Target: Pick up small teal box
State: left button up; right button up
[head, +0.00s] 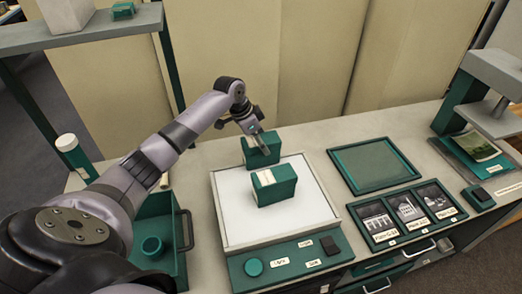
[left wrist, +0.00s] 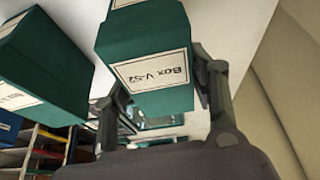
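Two small teal boxes stand close together in the head view. The rear teal box (head: 260,150) is at the back edge of the white panel, and the front teal box (head: 273,186) rests on the panel with a pale label on top. My left gripper (head: 258,138) is down at the rear box, one finger in front of part of it. In the left wrist view, a teal box labelled "Box V-52" (left wrist: 150,75) shows between the spread fingers of my left gripper (left wrist: 165,90); contact is unclear. Another labelled teal box (left wrist: 45,65) is at the left. My right gripper is not visible.
The white panel (head: 235,208) sits in a unit with a teal control front. A teal tray (head: 375,165) and framed photos (head: 408,212) lie to the right. An open teal drawer (head: 155,208) is left, beside my arm. Tan panels (head: 310,50) stand close behind.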

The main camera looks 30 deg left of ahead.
pick_arm(q)
jog(key=c, duration=0.9)
